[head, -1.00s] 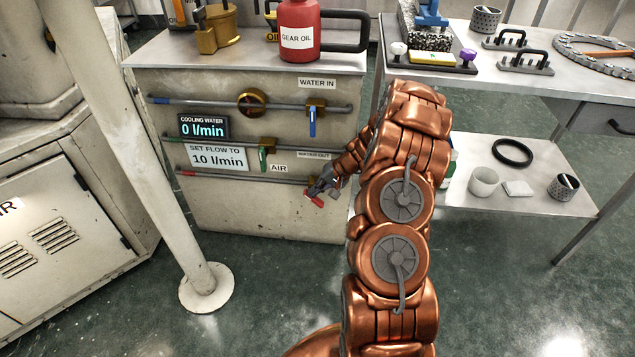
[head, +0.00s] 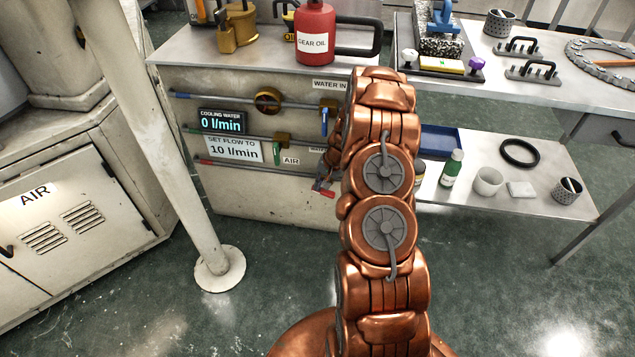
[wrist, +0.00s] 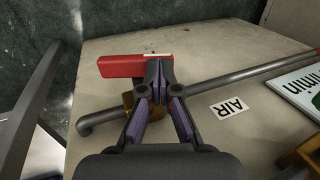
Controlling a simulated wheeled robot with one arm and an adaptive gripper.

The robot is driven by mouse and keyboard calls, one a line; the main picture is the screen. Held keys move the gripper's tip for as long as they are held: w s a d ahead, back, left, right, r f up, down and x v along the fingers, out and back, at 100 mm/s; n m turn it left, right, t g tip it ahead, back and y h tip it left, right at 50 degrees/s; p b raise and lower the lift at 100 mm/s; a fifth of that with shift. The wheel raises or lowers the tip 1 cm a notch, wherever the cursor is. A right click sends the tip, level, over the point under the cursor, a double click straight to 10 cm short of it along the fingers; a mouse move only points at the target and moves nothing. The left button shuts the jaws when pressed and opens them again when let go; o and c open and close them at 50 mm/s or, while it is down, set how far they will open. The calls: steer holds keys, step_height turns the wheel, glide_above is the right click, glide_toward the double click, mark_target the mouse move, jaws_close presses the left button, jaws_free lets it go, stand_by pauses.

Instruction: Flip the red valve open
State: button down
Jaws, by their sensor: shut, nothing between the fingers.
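The red valve shows in the wrist view as a red lever (wrist: 118,67) above a brass body (wrist: 130,98) on a grey pipe (wrist: 228,76). In the head view only the lever's red end (head: 325,193) shows, low on the cabinet front; my arm hides the brass body. My gripper (wrist: 158,64) is shut and empty, with its fingertips at the lever's right part in the wrist view. Whether they touch it is unclear. In the head view my gripper (head: 322,182) is small, just above the red end. The display (head: 221,122) reads 0 l/min.
A green-handled valve (head: 277,152) and a blue-handled valve (head: 324,121) sit on higher pipes, close to my arm. A sign (head: 233,149) says to set flow to 10 l/min. A white post (head: 180,140) stands left; a lower shelf (head: 455,205) is at right.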

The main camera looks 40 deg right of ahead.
mark_target(332, 194)
stand_by(0.4)
steer(key=p+v, duration=0.2)
steer(key=v, duration=1.2)
steer(key=shift+p, duration=0.3)
steer(key=shift+a, duration=0.1)
